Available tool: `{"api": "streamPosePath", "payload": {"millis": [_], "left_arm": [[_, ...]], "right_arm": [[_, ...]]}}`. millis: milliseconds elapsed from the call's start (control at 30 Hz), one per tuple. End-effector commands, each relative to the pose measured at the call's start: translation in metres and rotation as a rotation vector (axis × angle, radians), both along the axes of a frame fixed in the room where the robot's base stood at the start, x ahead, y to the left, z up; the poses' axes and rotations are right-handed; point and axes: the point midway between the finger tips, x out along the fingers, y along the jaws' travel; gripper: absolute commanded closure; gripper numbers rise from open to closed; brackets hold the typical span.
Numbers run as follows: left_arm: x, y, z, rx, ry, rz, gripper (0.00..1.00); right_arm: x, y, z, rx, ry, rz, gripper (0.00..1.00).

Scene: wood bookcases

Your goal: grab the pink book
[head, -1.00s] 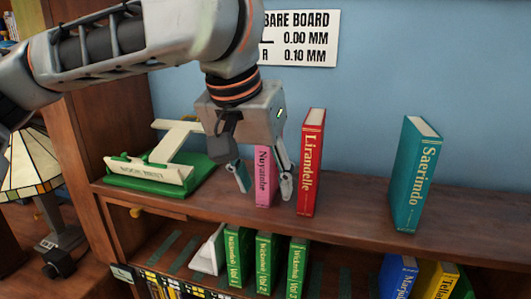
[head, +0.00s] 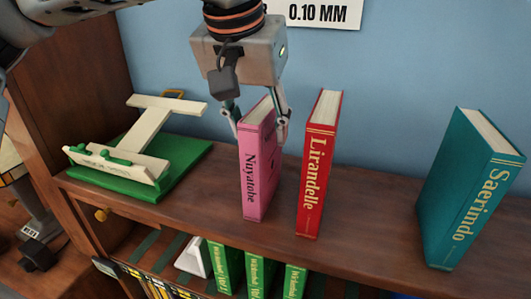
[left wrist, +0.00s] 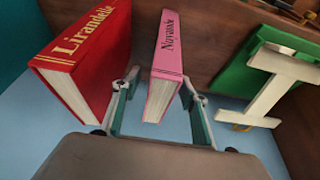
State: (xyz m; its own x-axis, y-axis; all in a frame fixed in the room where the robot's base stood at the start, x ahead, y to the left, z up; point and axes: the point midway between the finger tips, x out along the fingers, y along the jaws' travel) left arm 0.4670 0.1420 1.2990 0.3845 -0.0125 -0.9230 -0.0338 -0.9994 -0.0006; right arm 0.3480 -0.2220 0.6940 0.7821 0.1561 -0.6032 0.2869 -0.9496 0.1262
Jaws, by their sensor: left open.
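The pink book (head: 255,165) stands upright on the upper shelf, its spine facing out. My left gripper (head: 257,130) is above it, pointing down, with its fingers open on either side of the book's upper part. In the left wrist view, the pink book (left wrist: 166,65) lies between the two open fingers (left wrist: 158,112), one on each side. My right gripper is in no view.
A red book (head: 318,165) stands just right of the pink one, with a narrow gap. A teal book (head: 470,190) stands further right. A green and white book rest (head: 150,165) sits to the left.

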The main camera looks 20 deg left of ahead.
Motion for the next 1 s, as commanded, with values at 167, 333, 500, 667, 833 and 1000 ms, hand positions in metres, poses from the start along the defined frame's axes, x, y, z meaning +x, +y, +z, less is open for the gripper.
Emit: {"api": "streamPosePath", "payload": {"millis": [167,333,500,667,833,1000], "left_arm": [[0.005,0.0,-0.014,-0.001,0.003,0.0,0.57],[0.012,0.0,-0.029,0.0,0.005,-0.001,0.57],[0.02,0.0,-0.046,0.0,0.004,-0.002,0.57],[0.025,0.0,-0.056,-0.002,0.001,-0.001,0.57],[0.026,0.0,-0.058,-0.001,0.0,0.0,0.57],[0.026,0.0,-0.058,-0.001,0.0,0.0,0.67]], "right_arm": [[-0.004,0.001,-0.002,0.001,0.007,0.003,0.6],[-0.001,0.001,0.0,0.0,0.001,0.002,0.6],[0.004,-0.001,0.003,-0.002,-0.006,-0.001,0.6],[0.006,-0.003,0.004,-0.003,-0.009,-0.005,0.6],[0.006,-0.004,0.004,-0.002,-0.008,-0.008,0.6],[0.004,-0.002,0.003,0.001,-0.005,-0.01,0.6]]}}
